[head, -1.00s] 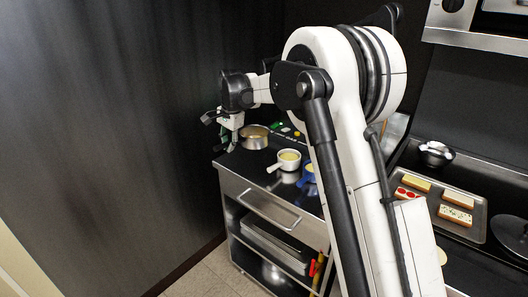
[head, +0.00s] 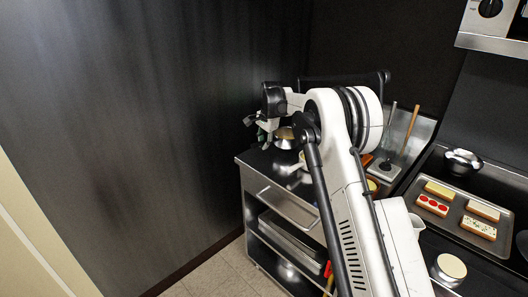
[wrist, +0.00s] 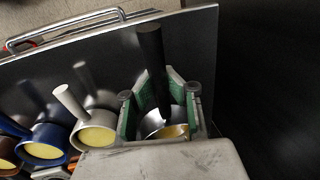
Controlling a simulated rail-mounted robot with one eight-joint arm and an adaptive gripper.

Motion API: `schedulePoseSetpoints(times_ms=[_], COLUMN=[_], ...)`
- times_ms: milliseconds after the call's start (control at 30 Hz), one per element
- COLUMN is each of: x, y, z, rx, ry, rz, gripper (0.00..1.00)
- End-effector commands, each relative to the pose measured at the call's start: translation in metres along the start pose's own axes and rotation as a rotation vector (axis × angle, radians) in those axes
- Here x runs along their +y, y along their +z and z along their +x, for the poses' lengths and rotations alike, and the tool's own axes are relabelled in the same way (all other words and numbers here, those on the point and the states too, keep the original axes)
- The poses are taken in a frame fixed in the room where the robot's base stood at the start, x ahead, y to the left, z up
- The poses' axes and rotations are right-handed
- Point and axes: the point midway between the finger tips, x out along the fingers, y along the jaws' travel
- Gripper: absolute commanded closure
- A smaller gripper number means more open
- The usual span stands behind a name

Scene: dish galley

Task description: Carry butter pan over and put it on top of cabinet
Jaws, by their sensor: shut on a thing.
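A steel pan (wrist: 155,127) with a long black handle (wrist: 151,55) and yellowish contents, apparently the butter pan, is at my gripper (wrist: 160,105) in the wrist view. The green-padded fingers stand on both sides of the handle, near the pan body, and are shut on it. My wrist housing hides the near part of the pan. In the head view, the pan (head: 285,138) shows beside my gripper (head: 266,133), above the dark top of a shelved unit (head: 250,161), possibly the cabinet. I cannot tell whether the pan touches that top.
A white pan (wrist: 96,136) and a blue pan (wrist: 45,146) with yellow contents stand beside the held pan. A brown one (wrist: 8,155) is at the left edge. A tray of food pieces (head: 464,222) lies on the right counter. A dark wall (head: 130,120) stands close on the left.

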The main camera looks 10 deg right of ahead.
Motion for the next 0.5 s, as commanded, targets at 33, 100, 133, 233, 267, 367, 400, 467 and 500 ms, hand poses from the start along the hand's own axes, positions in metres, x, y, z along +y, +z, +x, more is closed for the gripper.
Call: schedulePoseSetpoints(times_ms=[33,100,133,233,267,367,400,467,500], x=[0.000,0.000,0.000,0.003,0.003,0.006,0.006,0.007,0.007], y=[-0.001,-0.002,-0.001,-0.001,-0.001,-0.001,-0.001,-0.001,-0.001], z=[0.001,0.004,0.006,0.017,0.021,0.034,0.037,0.040,0.040], rx=[0.000,0.000,0.000,0.000,0.000,0.000,0.000,0.000,0.000], ry=[0.000,0.000,0.000,0.000,0.000,0.000,0.000,0.000,0.000], rz=[0.000,0.000,0.000,0.000,0.000,0.000,0.000,0.000,0.000], gripper=[1.00,1.00,1.00,1.00,1.00,1.00,1.00,1.00,1.00])
